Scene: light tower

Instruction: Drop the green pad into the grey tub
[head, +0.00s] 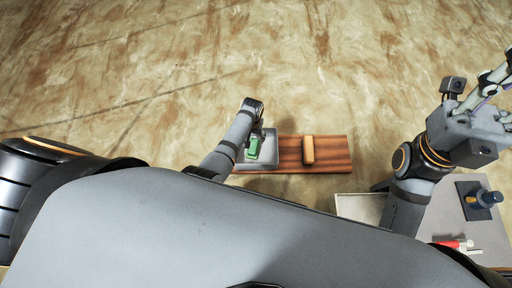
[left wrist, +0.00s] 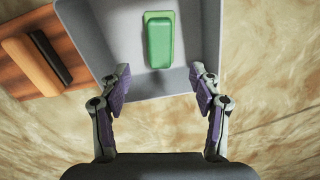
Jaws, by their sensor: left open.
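The green pad (left wrist: 160,42) is inside the grey tub (left wrist: 102,40) in the left wrist view, and it seems to lie on the tub's floor. In the head view the pad (head: 253,149) shows within the tub (head: 266,163), partly covered by my left gripper. My left gripper (left wrist: 160,82) is open and empty over the near edge of the tub, with the pad beyond its fingertips. My right gripper (head: 494,88) is raised at the far right of the head view, away from the tub; its finger opening is unclear.
The tub stands at the left on a reddish wooden board (head: 336,158). A tan block (head: 308,149) with a dark strip lies beside it. A pale tray (head: 360,207), a blue-topped item on a dark base (head: 486,198) and a red-and-white item (head: 458,245) are at the right.

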